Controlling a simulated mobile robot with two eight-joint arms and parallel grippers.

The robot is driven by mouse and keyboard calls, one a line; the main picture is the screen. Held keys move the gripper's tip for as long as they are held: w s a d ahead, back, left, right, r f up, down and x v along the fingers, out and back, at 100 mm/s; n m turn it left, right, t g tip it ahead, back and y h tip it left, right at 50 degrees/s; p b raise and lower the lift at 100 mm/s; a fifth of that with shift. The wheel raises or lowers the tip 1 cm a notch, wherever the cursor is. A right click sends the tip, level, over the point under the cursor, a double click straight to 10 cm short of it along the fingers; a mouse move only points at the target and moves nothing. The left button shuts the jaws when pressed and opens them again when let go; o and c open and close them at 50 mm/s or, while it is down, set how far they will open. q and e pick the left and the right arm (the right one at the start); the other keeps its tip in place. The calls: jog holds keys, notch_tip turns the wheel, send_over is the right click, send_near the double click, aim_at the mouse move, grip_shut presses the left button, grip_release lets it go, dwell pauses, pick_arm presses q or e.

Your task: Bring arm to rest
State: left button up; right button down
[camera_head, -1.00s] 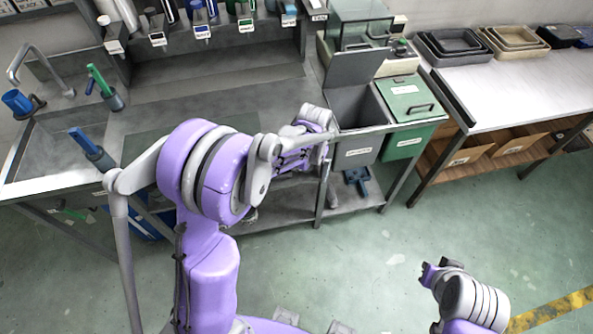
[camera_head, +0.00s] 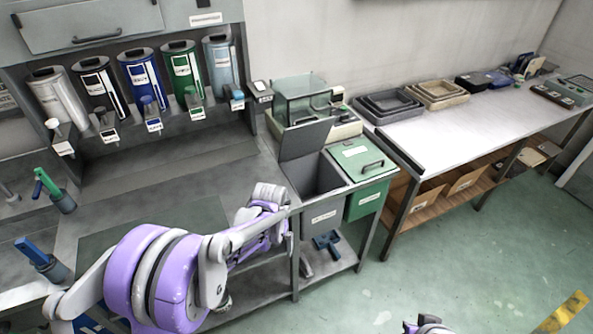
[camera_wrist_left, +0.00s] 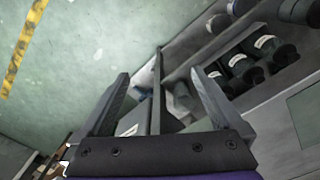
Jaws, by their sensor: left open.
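My left arm (camera_head: 150,280), purple with grey bands, comes in from the lower left in the head view. It reaches over the front edge of the workbench, and its wrist (camera_head: 266,200) is left of the open grey bin (camera_head: 318,220). Its fingers cannot be made out there. In the left wrist view my left gripper (camera_wrist_left: 158,76) is open, its two grey fingers wide apart with nothing held between them. Only a small piece of my right arm (camera_head: 428,326) shows at the bottom edge of the head view; its gripper is out of sight.
A green lidded bin (camera_head: 368,200) stands right of the grey bin. Dispensers (camera_head: 140,80) line the back of the workbench. Holders with a green-handled tool (camera_head: 62,200) and a blue-handled tool (camera_head: 50,268) stand at left. A white-topped table (camera_head: 450,125) carries trays (camera_head: 388,108). Green floor is open at lower right.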

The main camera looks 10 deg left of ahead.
pick_arm(q)
jog(key=s+r+t, duration=0.3)
jog(key=s+r, duration=0.3)
jog(key=s, duration=0.4)
jog(key=s+r+t, duration=0.2)
jog(key=s+r, duration=0.4)
jog(key=s, duration=0.3)
jog(key=shift+s+t, duration=0.4)
jog(key=shift+r, duration=0.1)
